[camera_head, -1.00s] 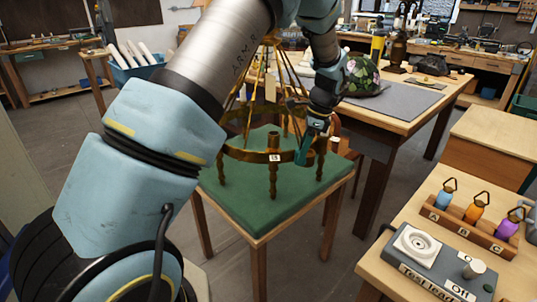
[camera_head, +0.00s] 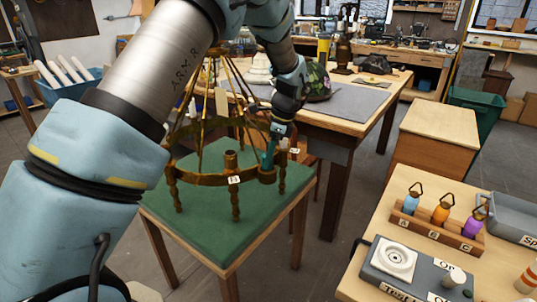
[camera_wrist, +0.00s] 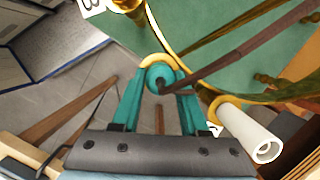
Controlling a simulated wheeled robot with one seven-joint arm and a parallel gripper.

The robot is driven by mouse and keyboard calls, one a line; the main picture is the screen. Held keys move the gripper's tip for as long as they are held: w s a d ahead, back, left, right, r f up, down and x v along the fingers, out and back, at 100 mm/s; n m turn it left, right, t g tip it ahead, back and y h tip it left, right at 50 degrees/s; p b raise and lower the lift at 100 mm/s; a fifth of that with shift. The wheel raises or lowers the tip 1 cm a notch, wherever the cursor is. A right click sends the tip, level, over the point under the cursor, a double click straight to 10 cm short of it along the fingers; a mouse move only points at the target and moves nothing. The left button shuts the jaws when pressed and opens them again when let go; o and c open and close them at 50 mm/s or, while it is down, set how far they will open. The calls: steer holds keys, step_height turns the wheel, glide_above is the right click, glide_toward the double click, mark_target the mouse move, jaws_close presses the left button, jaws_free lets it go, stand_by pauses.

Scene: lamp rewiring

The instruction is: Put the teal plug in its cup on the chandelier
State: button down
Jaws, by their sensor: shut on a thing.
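The gold chandelier (camera_head: 200,179) stands upright on a green-topped table. My gripper (camera_head: 270,150) is at the right front of its ring, just above a gold cup (camera_head: 267,176). In the wrist view the teal fingers of my gripper (camera_wrist: 159,82) are shut on the round teal plug (camera_wrist: 158,77). A dark cord runs from the plug to the upper right. A gold cup rim (camera_wrist: 152,62) shows right behind the plug. I cannot tell whether the plug is inside the cup or just above it. In the head view the fingers mostly hide the plug.
A white sleeve (camera_wrist: 252,135) stands on the ring close to my gripper's right side. Chandelier rods rise near my arm. Open floor lies between bench and table.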

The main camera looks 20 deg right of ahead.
steer(key=shift+f, duration=0.55)
steer(key=shift+f, duration=0.1)
stand_by(0.8)
steer(key=shift+c, duration=1.7)
jaws_free()
